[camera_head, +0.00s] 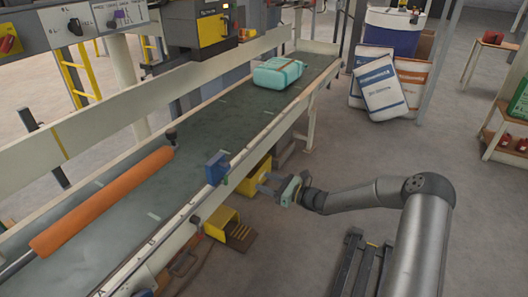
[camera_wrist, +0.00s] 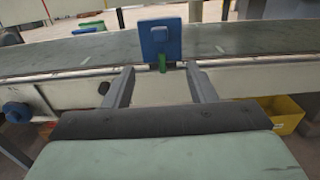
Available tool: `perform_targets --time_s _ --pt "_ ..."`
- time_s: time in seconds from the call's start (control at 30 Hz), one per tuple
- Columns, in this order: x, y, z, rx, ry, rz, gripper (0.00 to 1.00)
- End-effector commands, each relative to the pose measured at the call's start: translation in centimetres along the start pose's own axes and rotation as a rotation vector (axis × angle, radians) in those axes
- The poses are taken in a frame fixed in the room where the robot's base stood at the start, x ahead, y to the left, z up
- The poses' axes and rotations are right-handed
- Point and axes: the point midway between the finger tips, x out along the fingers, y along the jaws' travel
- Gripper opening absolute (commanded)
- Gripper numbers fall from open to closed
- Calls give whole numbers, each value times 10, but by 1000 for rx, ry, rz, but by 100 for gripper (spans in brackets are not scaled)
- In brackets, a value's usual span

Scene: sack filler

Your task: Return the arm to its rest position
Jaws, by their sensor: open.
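My gripper (camera_head: 268,184) is at the end of my grey arm, in front of the conveyor's near side rail in the head view. Its two fingers point toward the rail. In the wrist view my gripper (camera_wrist: 158,88) shows its two fingers spread apart with nothing between them. Beyond the fingertips stands a blue box (camera_wrist: 160,42) with a green part under it, mounted at the rail. The same blue box (camera_head: 217,167) shows in the head view, left of my gripper and apart from it.
The conveyor (camera_head: 215,120) carries a teal sack (camera_head: 279,73) at its far end. An orange roller (camera_head: 100,203) lies across its near part. A yellow pedal housing (camera_head: 221,223) stands on the floor below. White sacks (camera_head: 381,87) lean at the back. The floor right of my gripper is mostly clear.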

Motion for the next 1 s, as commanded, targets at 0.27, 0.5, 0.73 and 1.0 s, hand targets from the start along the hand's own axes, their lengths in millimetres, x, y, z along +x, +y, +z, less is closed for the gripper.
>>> perform_targets --time_s 0.27,0.5,0.73,1.0 --pt "7 54 48 -190 113 189 51" --pt "-34 167 130 -655 386 648 51" --pt "-120 237 214 -1059 608 1041 51" --pt "-232 290 312 -1447 802 1407 51"
